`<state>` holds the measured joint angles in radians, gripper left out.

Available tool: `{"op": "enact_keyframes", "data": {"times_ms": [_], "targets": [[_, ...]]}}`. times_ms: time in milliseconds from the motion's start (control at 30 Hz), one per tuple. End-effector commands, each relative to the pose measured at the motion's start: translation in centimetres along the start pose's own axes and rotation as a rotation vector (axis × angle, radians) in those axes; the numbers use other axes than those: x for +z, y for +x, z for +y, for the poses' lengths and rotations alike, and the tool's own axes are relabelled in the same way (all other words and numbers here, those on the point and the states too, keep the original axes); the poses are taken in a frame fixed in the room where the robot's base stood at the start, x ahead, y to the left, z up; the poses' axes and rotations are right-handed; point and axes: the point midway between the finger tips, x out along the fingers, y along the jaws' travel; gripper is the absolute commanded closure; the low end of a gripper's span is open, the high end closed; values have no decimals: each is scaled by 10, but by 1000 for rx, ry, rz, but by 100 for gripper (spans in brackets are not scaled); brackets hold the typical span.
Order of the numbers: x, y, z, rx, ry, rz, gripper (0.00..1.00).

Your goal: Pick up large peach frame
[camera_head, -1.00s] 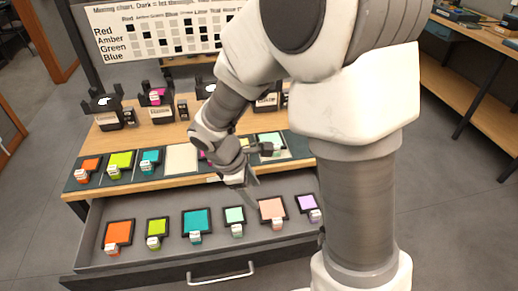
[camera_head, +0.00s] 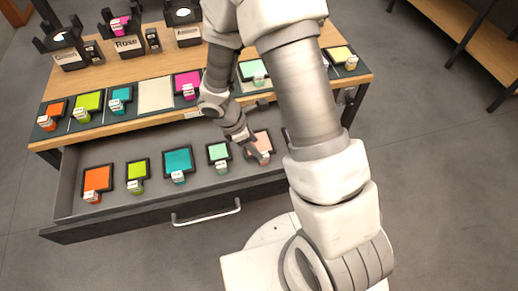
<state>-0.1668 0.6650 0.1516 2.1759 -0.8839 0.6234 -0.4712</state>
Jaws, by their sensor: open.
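The large peach frame (camera_head: 261,139) lies in the open drawer, right of the small mint frame (camera_head: 218,152). It is a black-edged square with a peach sheet and a labelled tab at its lower edge. My gripper (camera_head: 258,156) points down over the peach frame, and its finger covers part of the sheet. The jaws are open and hold nothing. I cannot tell whether a finger touches the frame.
The drawer (camera_head: 150,216) also holds orange (camera_head: 97,179), lime (camera_head: 137,169) and teal (camera_head: 178,160) frames. My arm hides most of a frame at its right end. Above, the wooden bench (camera_head: 100,74) carries more coloured frames and black lamp holders.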

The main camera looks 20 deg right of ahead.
Motion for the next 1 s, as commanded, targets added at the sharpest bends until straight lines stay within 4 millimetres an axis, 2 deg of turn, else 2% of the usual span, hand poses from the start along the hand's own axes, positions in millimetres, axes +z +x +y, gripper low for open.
{"op": "enact_keyframes", "data": {"times_ms": [33, 267, 533, 633, 867, 1000], "targets": [[-1, 9, 0, -2, 1, -1, 35], [0, 24, 0, -1, 1, 0, 35], [1, 63, -1, -2, 2, -1, 35], [1, 70, -1, -1, 1, 0, 35], [2, 70, -1, 0, 2, 0, 35], [2, 69, -1, 0, 2, 0, 58]]}}
